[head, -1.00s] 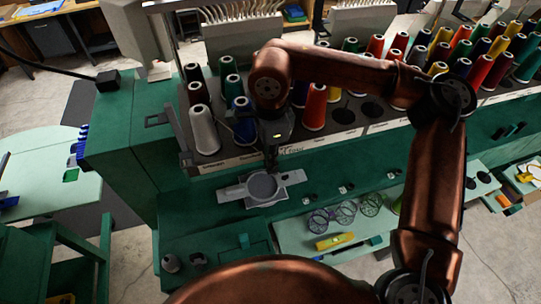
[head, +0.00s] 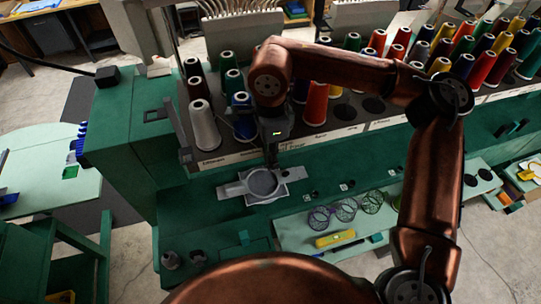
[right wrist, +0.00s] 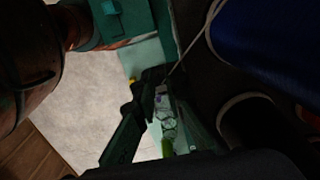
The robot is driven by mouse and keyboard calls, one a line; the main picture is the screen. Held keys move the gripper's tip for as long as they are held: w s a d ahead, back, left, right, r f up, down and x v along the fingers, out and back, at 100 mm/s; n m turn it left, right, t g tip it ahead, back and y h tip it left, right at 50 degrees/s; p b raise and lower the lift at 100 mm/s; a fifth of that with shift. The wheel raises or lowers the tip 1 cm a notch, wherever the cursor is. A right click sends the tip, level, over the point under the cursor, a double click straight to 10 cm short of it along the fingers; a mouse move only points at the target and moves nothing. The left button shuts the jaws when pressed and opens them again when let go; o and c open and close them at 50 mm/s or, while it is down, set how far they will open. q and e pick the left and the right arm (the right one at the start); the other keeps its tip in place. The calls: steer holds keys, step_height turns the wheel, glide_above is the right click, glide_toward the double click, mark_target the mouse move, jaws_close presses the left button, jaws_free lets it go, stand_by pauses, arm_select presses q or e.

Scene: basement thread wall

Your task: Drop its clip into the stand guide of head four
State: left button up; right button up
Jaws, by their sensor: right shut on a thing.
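My right gripper (head: 272,160) hangs in front of the cone rack, above the flat grey plate with a round recess (head: 263,184). In the right wrist view its fingers (right wrist: 160,88) converge on a small pale piece (right wrist: 162,91), probably the clip. A thin pale thread (right wrist: 190,48) runs up from near the fingertips. The clip is too small and dark to make out in the head view. I cannot tell which part is the stand guide of head four. My left gripper is not in view.
Thread cones (head: 204,126) stand close behind and left of the gripper, with more to the right. The green machine ledge (head: 200,205) runs below. A shelf (head: 290,240) in front holds hoops (head: 345,209) and a yellow tool (head: 335,239).

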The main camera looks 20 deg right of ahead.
steer(key=o, duration=0.8)
steer(key=shift+s, duration=0.1)
step_height(320, 180, up, 12)
stand_by(0.4)
steer(key=shift+s, duration=0.1)
